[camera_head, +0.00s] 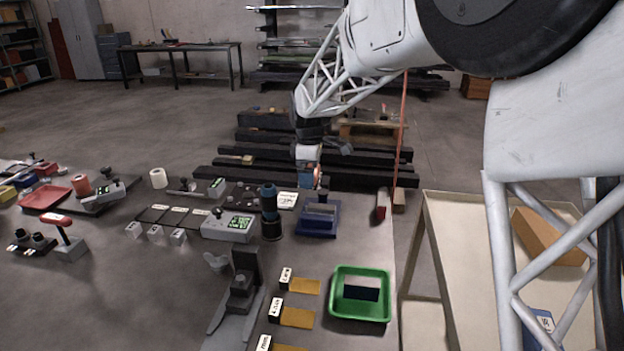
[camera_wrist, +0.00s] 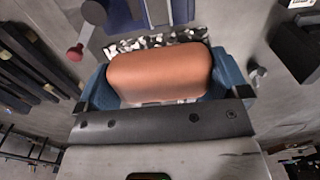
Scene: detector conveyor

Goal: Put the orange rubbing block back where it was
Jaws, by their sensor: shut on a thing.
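The orange rubbing block (camera_wrist: 160,74) fills the middle of the wrist view, a rounded orange-brown block. My gripper (camera_head: 308,174) is shut on it, with blue fingers at its left and right ends in the wrist view. In the head view my gripper hangs over the far part of the table, just behind a blue tray (camera_head: 318,231), and only a bit of orange shows at its tip. The blue tray also shows at the top of the wrist view (camera_wrist: 125,17). The block's underside is hidden, and I cannot tell its exact height above the table.
A green tray (camera_head: 342,311) holding a dark and pale block stands at the near right. A dark cylinder (camera_head: 271,226) and a grey device with a green display (camera_head: 229,226) are left of the blue tray.

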